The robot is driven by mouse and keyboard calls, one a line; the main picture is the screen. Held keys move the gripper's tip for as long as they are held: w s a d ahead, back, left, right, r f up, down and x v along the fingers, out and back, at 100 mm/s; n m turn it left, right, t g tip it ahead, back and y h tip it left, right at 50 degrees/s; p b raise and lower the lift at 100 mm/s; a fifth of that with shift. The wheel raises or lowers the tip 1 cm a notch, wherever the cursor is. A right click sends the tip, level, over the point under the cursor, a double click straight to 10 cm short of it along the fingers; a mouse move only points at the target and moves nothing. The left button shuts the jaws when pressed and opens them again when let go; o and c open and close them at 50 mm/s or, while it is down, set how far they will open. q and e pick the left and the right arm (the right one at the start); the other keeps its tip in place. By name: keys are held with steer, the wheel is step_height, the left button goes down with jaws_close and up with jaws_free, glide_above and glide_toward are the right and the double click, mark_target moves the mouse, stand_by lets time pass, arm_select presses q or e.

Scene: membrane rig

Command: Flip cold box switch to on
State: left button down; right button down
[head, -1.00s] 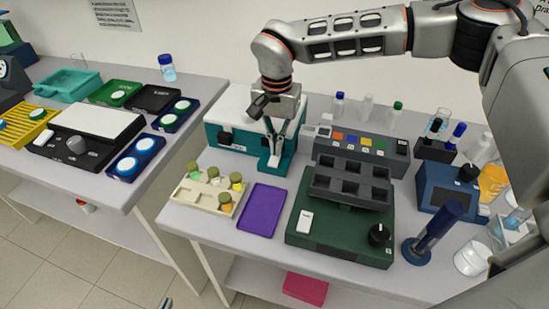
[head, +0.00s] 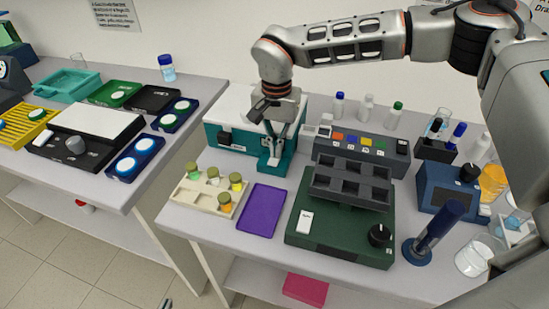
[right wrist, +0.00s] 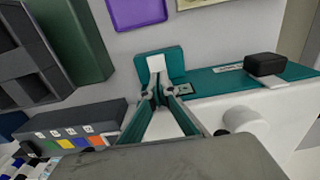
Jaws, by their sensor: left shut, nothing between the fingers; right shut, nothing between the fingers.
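The cold box (head: 215,127) is a teal and white box at the back of the right-hand table. Its teal front ledge (right wrist: 178,57) carries a pale switch lever (right wrist: 157,63), in the right wrist view just beyond my right fingertips. My right gripper (head: 273,147) is shut and empty, pointing down at the ledge; it also shows in the right wrist view (right wrist: 160,92). I cannot tell whether the fingertips touch the lever, and they partly hide the switch. Only a tip of my left gripper (head: 166,303) shows at the bottom edge; it is shut and empty, away from the box.
A black knob (right wrist: 265,65) sits on the cold box front. A vial rack (head: 192,203) and purple tray (head: 262,210) lie in front. A dark green device (head: 340,235) and a grey unit with coloured buttons (head: 325,148) stand to the right.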

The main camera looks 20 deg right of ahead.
mark_target(276, 133)
step_height(276, 133, up, 5)
steer(key=p, duration=0.4)
steer(key=shift+r, duration=0.95)
steer(key=shift+s, duration=0.1)
